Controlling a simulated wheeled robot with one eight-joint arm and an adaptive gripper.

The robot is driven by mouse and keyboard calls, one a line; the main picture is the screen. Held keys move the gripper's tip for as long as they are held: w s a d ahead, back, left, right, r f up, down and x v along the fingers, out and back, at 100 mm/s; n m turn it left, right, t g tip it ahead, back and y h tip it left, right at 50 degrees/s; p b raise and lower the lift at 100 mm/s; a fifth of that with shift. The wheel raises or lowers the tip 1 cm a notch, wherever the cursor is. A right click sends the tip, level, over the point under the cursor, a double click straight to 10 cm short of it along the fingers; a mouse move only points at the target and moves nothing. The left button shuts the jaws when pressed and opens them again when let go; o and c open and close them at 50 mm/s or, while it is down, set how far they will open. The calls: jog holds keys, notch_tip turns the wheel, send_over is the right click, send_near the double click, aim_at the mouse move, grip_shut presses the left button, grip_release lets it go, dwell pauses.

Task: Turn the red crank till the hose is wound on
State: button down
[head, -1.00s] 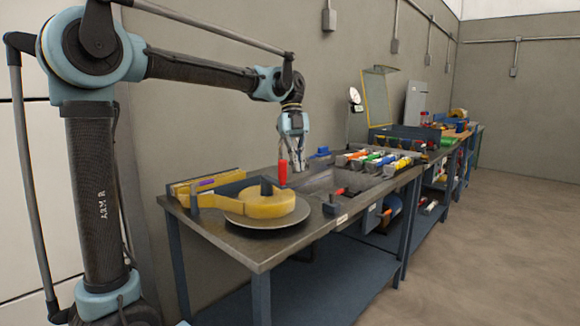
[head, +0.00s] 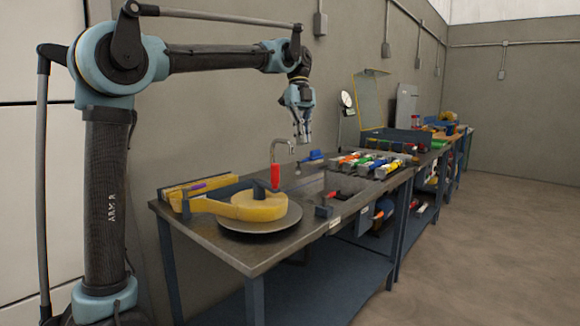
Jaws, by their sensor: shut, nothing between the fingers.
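The red crank handle (head: 275,176) stands upright at the back of the bench, just behind the yellow coil. How far the hose is wound cannot be told. My gripper (head: 302,140) hangs in the air, fingers downward, above and to the right of the red handle. It is shut and empty, apart from the handle. The crank's lower part is hidden behind the coil.
A curved metal tap (head: 283,148) rises between the red handle and my gripper. A sink basin (head: 345,186) is to the right, with a dark-headed tool (head: 323,211) at its front edge. Several coloured items (head: 375,163) lie beyond it.

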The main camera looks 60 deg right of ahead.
jog(key=a+f+n+t, duration=0.4)
jog(key=f+n, duration=0.7)
jog(key=n, duration=0.6)
jog(key=shift+a+f, duration=0.3)
jog(key=shift+a, duration=1.05)
jog(key=shift+s, duration=0.15)
